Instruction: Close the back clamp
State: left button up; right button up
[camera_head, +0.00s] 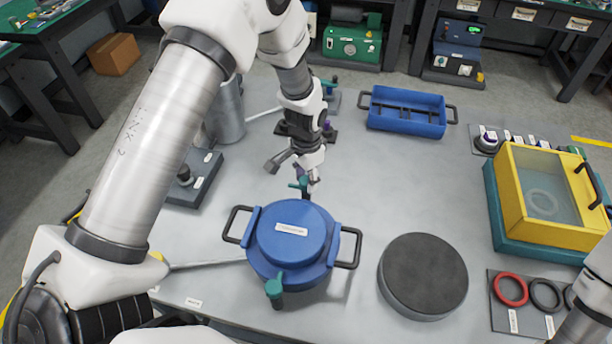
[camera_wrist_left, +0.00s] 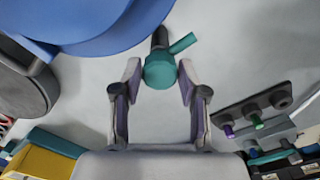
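The blue round vessel (camera_head: 290,262) with a blue lid (camera_head: 292,222) stands on the grey table. The back clamp (camera_head: 301,186) is a small teal piece at its far edge. In the left wrist view the back clamp (camera_wrist_left: 160,71) shows a round teal head with a short teal lever, beside the blue vessel (camera_wrist_left: 100,38). The front clamp (camera_head: 274,289) is teal, at the near edge. My left gripper (camera_head: 304,178) is at the back clamp. In the left wrist view its open fingers (camera_wrist_left: 159,78) stand either side of the teal head, with gaps visible. My right gripper is out of view.
A dark round pad (camera_head: 423,275) lies right of the vessel. A blue tray (camera_head: 406,110) stands at the back, a yellow box with a clear lid (camera_head: 548,195) at the right. Seal rings (camera_head: 510,290) lie at the front right. Table between vessel and tray is clear.

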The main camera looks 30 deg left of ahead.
pick_arm(q)
jog(key=c, duration=0.4)
jog(key=shift+o, duration=0.2)
jog(key=shift+r+n+p, duration=0.15)
jog(key=shift+n+p, duration=0.25)
jog(key=shift+n, duration=0.5)
jog(key=n+p, duration=0.1)
jog(key=n, duration=0.3)
jog(key=n+p, duration=0.1)
jog(key=n, duration=0.6)
jog(key=shift+p, duration=0.35)
jog(key=shift+n, duration=0.9)
jog(key=shift+f+n, duration=0.2)
jog(key=shift+n, duration=0.6)
jog(key=o, duration=1)
jog(key=shift+o, duration=0.2)
